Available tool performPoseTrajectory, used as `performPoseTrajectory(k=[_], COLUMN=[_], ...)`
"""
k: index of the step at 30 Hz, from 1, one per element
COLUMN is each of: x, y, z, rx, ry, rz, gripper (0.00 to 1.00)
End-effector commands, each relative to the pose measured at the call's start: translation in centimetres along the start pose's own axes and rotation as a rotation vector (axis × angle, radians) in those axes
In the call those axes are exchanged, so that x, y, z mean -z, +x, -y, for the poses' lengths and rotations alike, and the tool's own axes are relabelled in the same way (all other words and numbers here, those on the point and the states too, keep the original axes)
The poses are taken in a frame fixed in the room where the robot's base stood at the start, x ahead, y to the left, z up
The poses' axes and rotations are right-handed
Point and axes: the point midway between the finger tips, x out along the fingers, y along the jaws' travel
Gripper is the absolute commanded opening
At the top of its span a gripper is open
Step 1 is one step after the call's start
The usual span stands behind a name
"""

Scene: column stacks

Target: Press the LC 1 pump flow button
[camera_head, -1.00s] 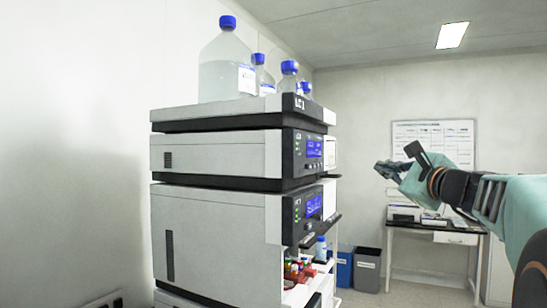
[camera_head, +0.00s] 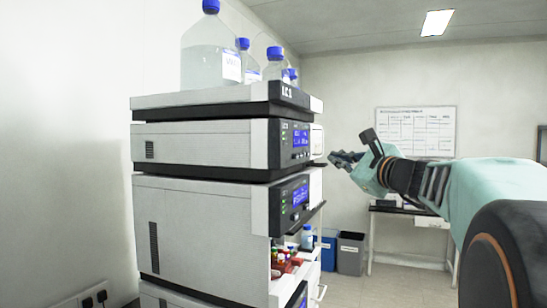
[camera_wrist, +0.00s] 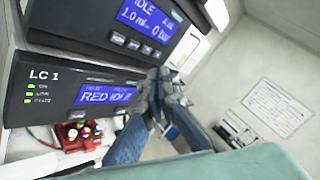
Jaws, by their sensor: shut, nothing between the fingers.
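The stack's upper module (camera_head: 200,145) has a blue screen (camera_head: 300,138) on its front panel. In the wrist view its screen (camera_wrist: 143,22) reads IDLE and 1.0 ml with 0 bar, above a row of small dark buttons (camera_wrist: 134,45). My gripper (camera_head: 335,157) is right of the upper module's front, fingers shut and empty. In the wrist view my gripper (camera_wrist: 163,82) overlaps the lower panel's right end; I cannot tell whether it touches.
Blue-capped bottles (camera_head: 210,60) stand on top of the stack. A tray of colour-capped vials (camera_wrist: 80,135) sits under the lower panel. Blue and grey bins (camera_head: 351,255) and a desk (camera_head: 410,214) stand behind. Open space lies right of the stack's front.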

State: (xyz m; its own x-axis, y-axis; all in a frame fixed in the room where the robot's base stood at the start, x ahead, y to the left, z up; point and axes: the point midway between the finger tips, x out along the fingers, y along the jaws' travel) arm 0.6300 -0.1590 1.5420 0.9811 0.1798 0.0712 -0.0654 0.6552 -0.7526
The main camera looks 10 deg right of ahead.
Motion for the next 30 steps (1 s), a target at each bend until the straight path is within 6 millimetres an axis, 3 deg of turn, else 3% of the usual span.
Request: performPoseTrajectory(k=[12, 30], x=[-2.7, -3.3], y=[3.8, 4.5], z=[-2.9, -3.3], rx=[-0.001, 0.000], ry=[0.000, 0.000], rz=[0.001, -0.001], gripper=[0.00, 0.00])
